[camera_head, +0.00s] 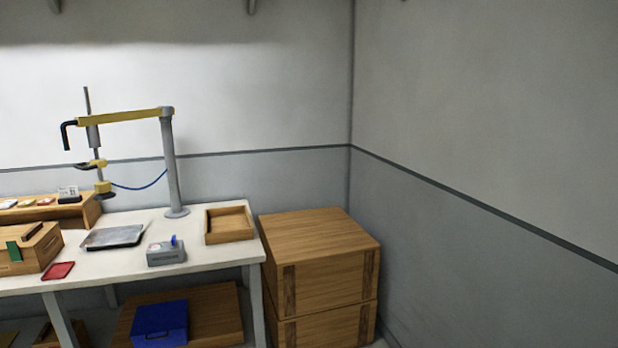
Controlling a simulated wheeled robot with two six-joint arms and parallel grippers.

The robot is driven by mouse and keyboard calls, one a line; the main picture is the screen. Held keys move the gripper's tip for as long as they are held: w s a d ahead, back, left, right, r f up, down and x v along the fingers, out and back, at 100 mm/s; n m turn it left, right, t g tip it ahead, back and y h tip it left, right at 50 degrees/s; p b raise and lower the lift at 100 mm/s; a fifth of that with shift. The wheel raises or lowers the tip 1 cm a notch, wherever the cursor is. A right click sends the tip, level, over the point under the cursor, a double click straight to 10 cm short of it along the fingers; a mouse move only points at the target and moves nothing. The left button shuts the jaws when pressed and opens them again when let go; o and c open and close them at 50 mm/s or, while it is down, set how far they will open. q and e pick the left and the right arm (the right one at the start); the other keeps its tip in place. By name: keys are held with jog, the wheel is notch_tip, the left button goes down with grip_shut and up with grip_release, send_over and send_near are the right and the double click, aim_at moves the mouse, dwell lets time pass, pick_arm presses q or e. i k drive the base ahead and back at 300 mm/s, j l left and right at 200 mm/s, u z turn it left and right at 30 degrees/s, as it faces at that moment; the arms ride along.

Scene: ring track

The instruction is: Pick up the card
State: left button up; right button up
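No gripper of mine is in view. Which item is the card is not certain at this size. A small white card-like piece with dark marks (68,191) stands upright on the wooden riser (85,213) at the back left of the white table (215,258). A flat red piece with a raised-looking rim (58,271) lies near the table's front edge. A green flat piece (14,251) is against the wooden box (35,254) at the left.
A grey post with a yellow arm (130,116) rises from the table. A grey metal tray (113,237), a grey device with a blue knob (166,253) and an open wooden tray (229,224) stand there. Stacked wooden crates (322,262) are at the right. A blue bin (160,323) is underneath.

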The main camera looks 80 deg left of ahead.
aim_at(67, 191)
jog(key=l+u, duration=0.1)
jog(key=u, duration=1.55)
